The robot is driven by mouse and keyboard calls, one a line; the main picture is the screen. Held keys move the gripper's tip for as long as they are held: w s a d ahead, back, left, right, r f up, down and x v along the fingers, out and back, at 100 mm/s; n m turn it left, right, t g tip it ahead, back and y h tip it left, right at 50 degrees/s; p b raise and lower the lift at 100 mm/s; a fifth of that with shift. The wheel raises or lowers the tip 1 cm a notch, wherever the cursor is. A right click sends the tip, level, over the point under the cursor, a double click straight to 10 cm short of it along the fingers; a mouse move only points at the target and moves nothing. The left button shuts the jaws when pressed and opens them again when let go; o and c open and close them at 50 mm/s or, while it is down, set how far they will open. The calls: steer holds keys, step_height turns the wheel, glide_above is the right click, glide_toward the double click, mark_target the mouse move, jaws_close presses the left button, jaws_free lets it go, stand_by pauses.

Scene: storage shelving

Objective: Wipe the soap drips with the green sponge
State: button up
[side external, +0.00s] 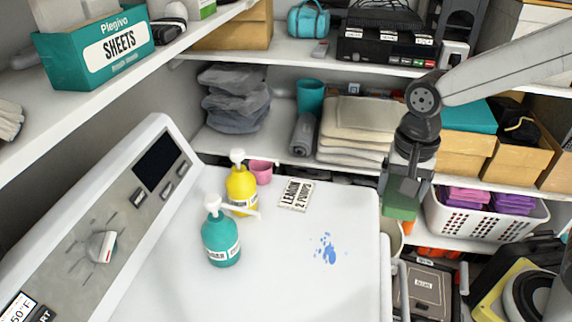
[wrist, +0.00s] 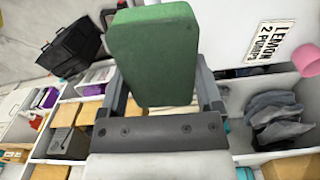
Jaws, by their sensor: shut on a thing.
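The green sponge (side external: 399,207) is held in my gripper (side external: 404,185), off the right edge of the white machine top (side external: 290,255). In the wrist view the sponge (wrist: 150,55) stands between the two fingers of my gripper (wrist: 160,90), which are shut on it. The blue soap drips (side external: 328,250) lie as a splotch with small specks on the right part of the machine top, to the left of and below the sponge in the side view. The drips are not seen in the wrist view.
A teal pump bottle (side external: 221,238), a yellow pump bottle (side external: 241,188) and a pink cup (side external: 261,171) stand left on the top. A sign (side external: 296,195) lies near its back edge. A white basket (side external: 485,220) is at right. The top around the drips is clear.

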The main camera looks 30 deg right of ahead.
steer(key=a+f, duration=0.2)
steer(key=a, duration=0.5)
steer(key=w+a+f, duration=0.1)
steer(key=a+f, duration=0.1)
steer(key=a, duration=0.5)
steer(key=shift+w+a+f, duration=0.15)
steer(key=shift+a+f, duration=0.05)
steer(key=shift+f, duration=0.15)
